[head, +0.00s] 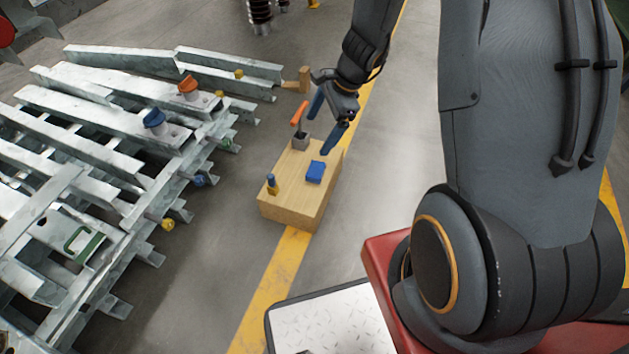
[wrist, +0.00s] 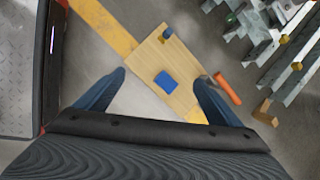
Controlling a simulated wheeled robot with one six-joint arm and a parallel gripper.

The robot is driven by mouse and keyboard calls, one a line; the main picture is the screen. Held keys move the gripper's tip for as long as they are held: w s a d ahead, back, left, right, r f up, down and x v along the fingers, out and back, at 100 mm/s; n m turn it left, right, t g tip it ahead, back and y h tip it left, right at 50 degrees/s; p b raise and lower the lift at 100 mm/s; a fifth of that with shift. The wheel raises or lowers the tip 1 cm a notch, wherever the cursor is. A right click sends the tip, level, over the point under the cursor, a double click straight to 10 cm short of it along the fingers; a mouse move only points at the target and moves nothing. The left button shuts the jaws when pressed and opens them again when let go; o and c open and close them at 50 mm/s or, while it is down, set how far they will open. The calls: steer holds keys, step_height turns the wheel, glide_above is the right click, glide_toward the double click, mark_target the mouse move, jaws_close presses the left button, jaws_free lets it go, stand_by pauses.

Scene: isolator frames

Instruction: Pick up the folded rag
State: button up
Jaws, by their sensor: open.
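The folded rag (head: 316,171) is a small blue square lying flat on top of a wooden block (head: 280,210), right of the middle of its top. In the wrist view the rag (wrist: 166,81) lies between the two blue fingers, well beyond their tips. My gripper (head: 326,122) is open and empty, above the far end of the block and apart from the rag. In the wrist view my gripper (wrist: 162,75) shows its fingers spread wide. Nothing hides the rag.
An orange-handled tool (head: 299,118) stands in a grey holder at the block's far end. A small blue and yellow item (head: 272,185) stands at its near left corner. Galvanised steel frames (head: 100,140) fill the left. The grey floor (head: 385,180) right of the block is clear.

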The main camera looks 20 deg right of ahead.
mark_target(317, 169)
steer(key=shift+w+d+f+m+t+b, duration=0.25)
steer(key=shift+w+f+m+b, duration=1.6)
steer(key=shift+f, duration=2.8)
steer(key=shift+w+d+f+m+t+b, duration=0.1)
steer(key=shift+w+d+f+m+b, duration=0.35)
steer(key=shift+f+b, duration=3.35)
steer(key=shift+w+d+f+m+t+b, duration=0.15)
steer(key=shift+w+f+m+b, duration=1.25)
steer(key=shift+f, duration=4.1)
steer(key=shift+w+r, duration=0.1)
steer(key=shift+w, duration=0.05)
steer(key=c, duration=1.1)
steer(key=shift+r, duration=0.1)
steer(key=shift+c, duration=0.2)
step_height(317, 169, up, 10)
steer(key=p, duration=0.5)
